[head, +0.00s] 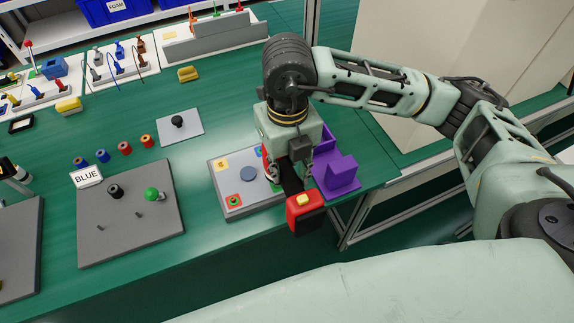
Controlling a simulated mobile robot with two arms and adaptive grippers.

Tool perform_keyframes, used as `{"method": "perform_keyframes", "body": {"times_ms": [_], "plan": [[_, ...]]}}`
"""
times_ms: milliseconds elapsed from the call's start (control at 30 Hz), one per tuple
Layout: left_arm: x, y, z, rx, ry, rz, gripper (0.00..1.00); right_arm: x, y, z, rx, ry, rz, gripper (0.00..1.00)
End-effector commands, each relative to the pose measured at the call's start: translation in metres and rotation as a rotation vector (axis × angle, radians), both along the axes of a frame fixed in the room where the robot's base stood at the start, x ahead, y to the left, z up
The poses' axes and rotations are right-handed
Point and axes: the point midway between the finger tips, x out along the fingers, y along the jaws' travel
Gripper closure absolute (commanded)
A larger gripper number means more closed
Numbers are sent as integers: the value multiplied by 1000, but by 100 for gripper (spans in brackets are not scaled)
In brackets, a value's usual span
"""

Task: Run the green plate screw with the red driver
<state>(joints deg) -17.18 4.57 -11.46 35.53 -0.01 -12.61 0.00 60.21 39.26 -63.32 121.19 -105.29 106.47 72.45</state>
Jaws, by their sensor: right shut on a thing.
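My right gripper (284,176) hangs over the right part of the bench, shut on the red driver (305,212). The driver has a red body with a yellow button on top and a dark lower part. It is near the bench's front edge. The grey plate (249,200) lies just left of the gripper. It has coloured corner patches and a round blue-grey disc in its middle. The gripper hides the plate's right side. My left gripper is not in view.
A purple holder (338,176) stands right of the gripper, close to the bench edge. Several coloured spools and tool racks stand farther back. Green bench is clear between them.

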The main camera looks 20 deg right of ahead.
Motion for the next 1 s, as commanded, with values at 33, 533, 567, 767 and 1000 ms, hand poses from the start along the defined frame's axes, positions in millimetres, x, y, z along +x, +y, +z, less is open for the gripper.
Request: {"method": "perform_keyframes", "body": {"times_ms": [33,533,567,767,1000], "plan": [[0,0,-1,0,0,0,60,-1,0,-1,0,3,1,100],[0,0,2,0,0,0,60,-1,0,5,0,5,2,100],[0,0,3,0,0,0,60,-1,0,6,0,5,2,100],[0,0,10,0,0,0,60,-1,1,18,1,1,2,100],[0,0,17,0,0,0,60,0,1,31,1,0,2,100]]}}
